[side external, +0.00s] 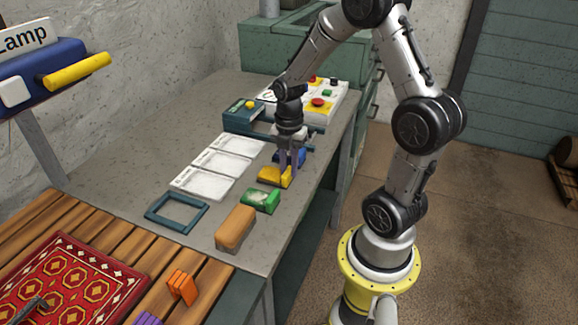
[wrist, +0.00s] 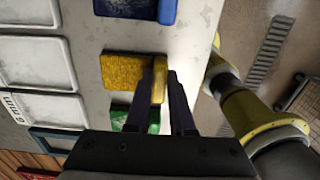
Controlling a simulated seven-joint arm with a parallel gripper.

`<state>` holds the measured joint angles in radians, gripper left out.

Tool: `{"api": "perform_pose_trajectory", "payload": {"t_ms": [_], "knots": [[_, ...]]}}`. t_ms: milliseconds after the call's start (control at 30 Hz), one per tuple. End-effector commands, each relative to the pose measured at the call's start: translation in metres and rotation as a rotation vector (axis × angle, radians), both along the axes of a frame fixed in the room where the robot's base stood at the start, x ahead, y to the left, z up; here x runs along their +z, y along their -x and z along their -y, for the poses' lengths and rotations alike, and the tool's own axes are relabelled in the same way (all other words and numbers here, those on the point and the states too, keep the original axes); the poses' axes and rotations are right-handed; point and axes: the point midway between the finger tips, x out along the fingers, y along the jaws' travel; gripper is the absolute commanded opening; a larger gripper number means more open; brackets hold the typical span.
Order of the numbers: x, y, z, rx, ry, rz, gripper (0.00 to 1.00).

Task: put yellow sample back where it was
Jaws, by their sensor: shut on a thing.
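The yellow sample (side external: 274,175) is a block with a flat textured yellow face, which shows in the wrist view (wrist: 125,70). My gripper (side external: 290,163) points down over it, and its dark fingers (wrist: 166,78) are shut on the sample's raised yellow edge. The sample is at or just above the grey table; I cannot tell if it touches. It stands in a row between the green sample (side external: 260,200) and a blue sample (wrist: 128,7), which is mostly hidden behind my fingers in the side view.
Three white panels (side external: 204,185) lie left of the row, with a teal frame (side external: 175,213) in front. A tan block (side external: 235,228) lies nearer the front. A control box (side external: 318,103) stands at the back. A patterned rug (side external: 68,280) lies on wooden slats at the front left.

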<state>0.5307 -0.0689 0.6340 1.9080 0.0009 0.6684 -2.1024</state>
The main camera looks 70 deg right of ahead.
Motion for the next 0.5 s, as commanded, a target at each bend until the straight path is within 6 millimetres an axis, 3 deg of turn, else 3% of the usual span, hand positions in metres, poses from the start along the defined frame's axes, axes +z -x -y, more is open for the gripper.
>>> {"api": "perform_pose_trajectory", "payload": {"t_ms": [267, 300, 433, 500], "knots": [[-0.0032, 0.0000, 0.0000, 0.000, 0.000, 0.000, 0.00], [-0.0031, -0.0001, 0.0000, 0.000, 0.000, 0.001, 0.27], [-0.0029, 0.0000, 0.0000, 0.000, 0.000, 0.000, 0.50], [-0.0028, 0.0000, 0.0000, 0.000, 0.000, 0.000, 0.51]]}}
